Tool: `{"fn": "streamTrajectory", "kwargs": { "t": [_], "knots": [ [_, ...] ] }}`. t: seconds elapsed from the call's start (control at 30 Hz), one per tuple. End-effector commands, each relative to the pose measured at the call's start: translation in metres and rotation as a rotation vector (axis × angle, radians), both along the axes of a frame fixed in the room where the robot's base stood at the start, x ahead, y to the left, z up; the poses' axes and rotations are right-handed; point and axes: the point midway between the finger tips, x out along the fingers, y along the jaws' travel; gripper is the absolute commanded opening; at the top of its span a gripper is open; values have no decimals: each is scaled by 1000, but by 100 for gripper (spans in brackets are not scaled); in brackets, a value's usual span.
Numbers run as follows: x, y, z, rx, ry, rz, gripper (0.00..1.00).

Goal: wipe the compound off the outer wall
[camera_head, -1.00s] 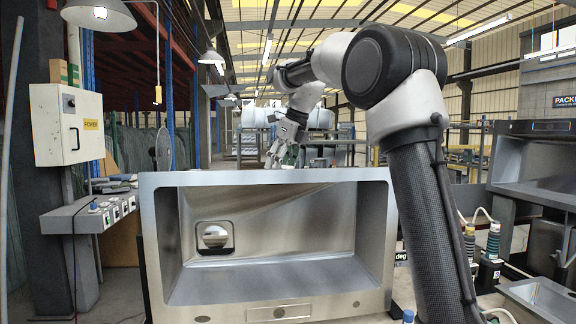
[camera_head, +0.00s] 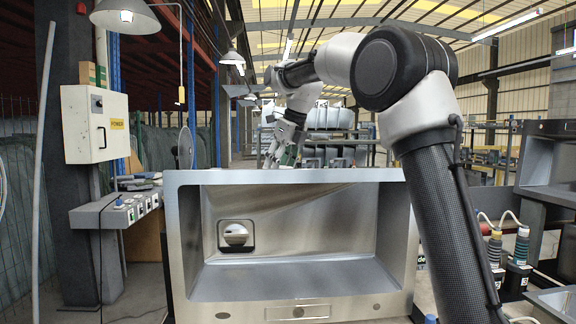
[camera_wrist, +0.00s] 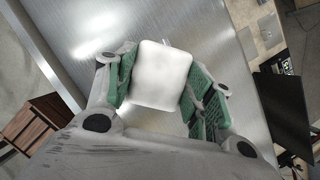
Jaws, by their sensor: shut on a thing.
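A steel sink (camera_head: 190,185) stands on its side in its rack, its basin opening facing the head camera. My gripper (camera_head: 278,158) is behind its top edge at the far side. In the wrist view, my gripper (camera_wrist: 165,85) has green-padded fingers shut on a white block (camera_wrist: 162,75). The block is in front of the sink's brushed-metal outer wall (camera_wrist: 205,35); I cannot tell if they touch. A pale patch (camera_wrist: 92,48) on the wall is left of the block; I cannot tell if it is compound or glare. The block hides the wall behind it.
A power box (camera_head: 92,124) and a grey ledge with switches (camera_head: 125,205) are at the left. A second sink (camera_head: 548,165) and bottles (camera_head: 519,250) are at the right. A wooden cabinet (camera_wrist: 38,120) shows at the wrist view's left. Lamps (camera_head: 125,15) hang above.

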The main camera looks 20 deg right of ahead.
Motion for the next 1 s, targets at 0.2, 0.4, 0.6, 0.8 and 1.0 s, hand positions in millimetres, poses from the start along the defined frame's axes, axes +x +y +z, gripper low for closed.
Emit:
{"fn": "streamTrajectory", "kwargs": {
  "t": [0.2,0.4,0.6,0.8,1.0],
  "knots": [
    [1,3,1,0,1,0,34],
    [-2,-9,0,1,2,-2,34],
    [-5,-28,-1,1,2,-1,34],
    [-7,-35,-1,0,3,-1,34],
    [-10,-51,0,-1,3,-3,34]
  ]
}}
